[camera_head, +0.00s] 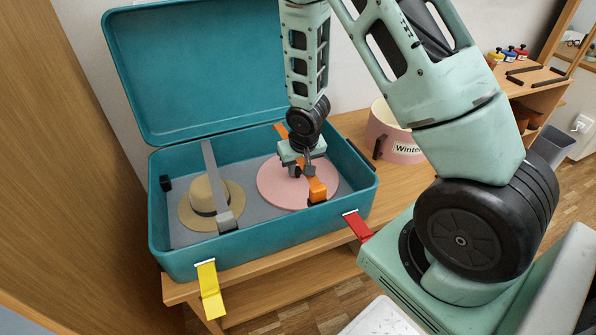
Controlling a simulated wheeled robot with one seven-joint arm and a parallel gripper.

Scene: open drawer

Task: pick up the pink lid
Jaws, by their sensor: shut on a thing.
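The pink lid (270,187) is a flat round disc inside the open teal suitcase (190,261), on the right half of its floor. An orange strap (317,189) with a buckle-like end lies across the lid. My gripper (300,172) reaches down over the lid's middle, beside the strap. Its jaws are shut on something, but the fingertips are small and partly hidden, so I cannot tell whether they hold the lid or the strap.
A straw hat (226,191) under a grey strap (211,168) lies in the suitcase's left half. A pink round box (383,132) labelled "Winter" stands on the wooden bench right of the suitcase. Yellow (209,290) and red (357,226) latches hang at the front. The suitcase walls surround my gripper.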

